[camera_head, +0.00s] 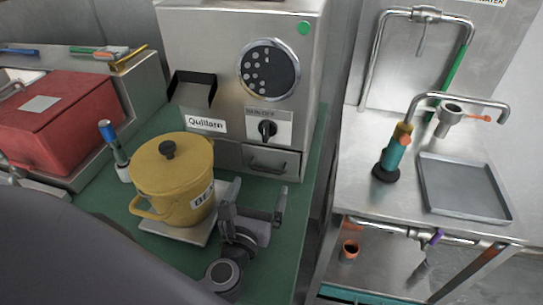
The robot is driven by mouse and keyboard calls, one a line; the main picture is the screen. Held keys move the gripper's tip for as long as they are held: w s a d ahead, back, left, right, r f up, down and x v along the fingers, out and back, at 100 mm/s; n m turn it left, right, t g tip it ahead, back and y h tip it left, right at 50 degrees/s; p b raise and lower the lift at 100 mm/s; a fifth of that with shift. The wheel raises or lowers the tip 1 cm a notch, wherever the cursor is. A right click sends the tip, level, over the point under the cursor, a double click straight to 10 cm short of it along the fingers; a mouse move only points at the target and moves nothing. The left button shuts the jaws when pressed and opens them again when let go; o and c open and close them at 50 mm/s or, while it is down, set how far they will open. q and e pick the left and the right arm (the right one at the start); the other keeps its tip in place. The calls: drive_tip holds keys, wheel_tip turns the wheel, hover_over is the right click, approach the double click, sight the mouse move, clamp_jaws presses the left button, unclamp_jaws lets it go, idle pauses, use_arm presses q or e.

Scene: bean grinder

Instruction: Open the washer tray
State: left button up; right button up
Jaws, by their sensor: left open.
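A grey metal machine (226,75) labelled "Quillam" stands at the back of the green bench. A small drawer (272,161) with a dark bar handle (267,166) is low on its front right and looks shut. It is the only drawer-like tray on the machine; no label saying washer is readable. My left gripper (255,195) is open, its fingers spread left and right, in front of and below the drawer, apart from the handle. Nothing shows between its fingers. My right gripper is not in view.
A yellow lidded pot (174,182) stands on a pale base (170,229) left of my gripper. A red box (58,115) lies far left. Across a gap, a metal table (355,178) holds a shallow grey tray (465,188) and a teal-handled tool (392,158).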

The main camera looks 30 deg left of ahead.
sight(266, 172)
use_arm(q)
drive_tip(key=shift+w+a+r, duration=0.15)
drive_tip(key=shift+w+a, duration=0.05)
drive_tip(key=shift+w, duration=0.45)
drive_tip(key=shift+p+x, duration=0.4)
drive_tip(key=shift+x, duration=2.45)
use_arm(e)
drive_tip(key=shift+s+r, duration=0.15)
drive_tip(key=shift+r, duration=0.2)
